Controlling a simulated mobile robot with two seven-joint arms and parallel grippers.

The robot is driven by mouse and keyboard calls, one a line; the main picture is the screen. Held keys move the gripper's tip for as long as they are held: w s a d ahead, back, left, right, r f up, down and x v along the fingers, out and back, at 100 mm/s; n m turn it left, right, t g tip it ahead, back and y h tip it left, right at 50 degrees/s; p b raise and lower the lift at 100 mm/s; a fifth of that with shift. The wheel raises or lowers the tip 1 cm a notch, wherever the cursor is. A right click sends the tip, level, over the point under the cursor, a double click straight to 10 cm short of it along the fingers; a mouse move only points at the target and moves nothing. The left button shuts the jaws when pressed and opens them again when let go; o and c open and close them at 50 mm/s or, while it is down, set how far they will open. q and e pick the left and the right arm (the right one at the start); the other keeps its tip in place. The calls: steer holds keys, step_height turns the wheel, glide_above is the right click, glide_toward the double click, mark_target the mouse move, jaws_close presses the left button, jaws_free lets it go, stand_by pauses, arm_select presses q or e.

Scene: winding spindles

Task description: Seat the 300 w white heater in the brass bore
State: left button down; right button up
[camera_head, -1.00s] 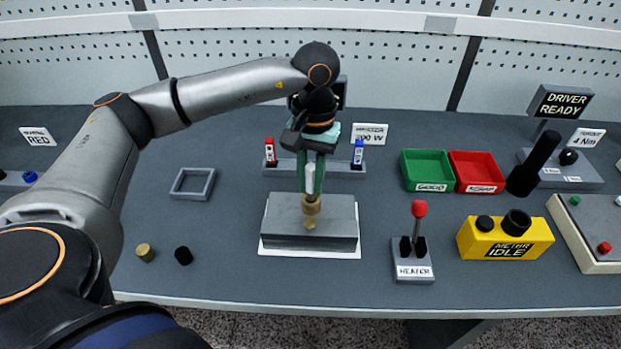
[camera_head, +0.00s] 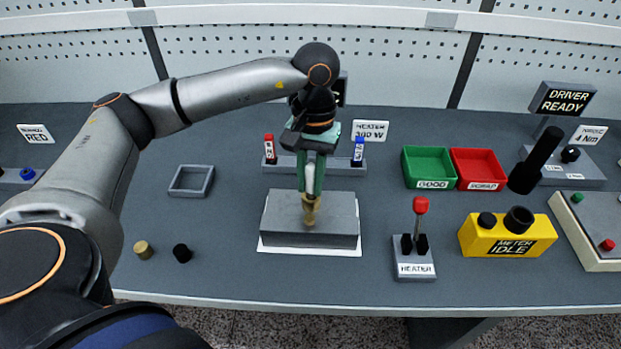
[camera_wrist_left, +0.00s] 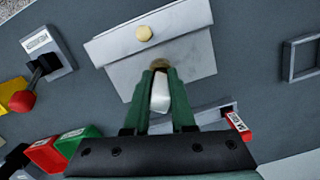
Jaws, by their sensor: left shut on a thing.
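The white heater (camera_head: 310,179) is upright between the green fingers of my left gripper (camera_head: 312,182), which is shut on it. It stands directly above the brass bore piece (camera_head: 310,209) on the grey block (camera_head: 340,225). Its lower end meets the top of the brass in the head view; whether it has entered the bore I cannot tell. In the left wrist view the heater (camera_wrist_left: 160,94) shows between the fingertips (camera_wrist_left: 160,82), and the brass (camera_wrist_left: 160,64) is partly hidden just beyond it. My right gripper is not in view.
Behind the block is a grey rack (camera_head: 340,168) with red (camera_head: 269,148) and blue (camera_head: 358,152) marked heaters, and a "HEATER 300 W" sign (camera_head: 370,131). A heater lever box (camera_head: 414,262) and yellow meter (camera_head: 507,238) stand right. An empty square frame (camera_head: 191,181) lies left.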

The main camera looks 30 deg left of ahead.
arm_select(q)
steer(key=shift+f, duration=0.35)
stand_by(0.3)
steer(key=c, duration=0.7)
jaws_free()
steer(key=r, duration=0.4)
steer(key=w+r, duration=0.1)
steer(key=r, duration=0.7)
steer(key=shift+w+a+r, duration=0.2)
steer(key=shift+r, duration=0.05)
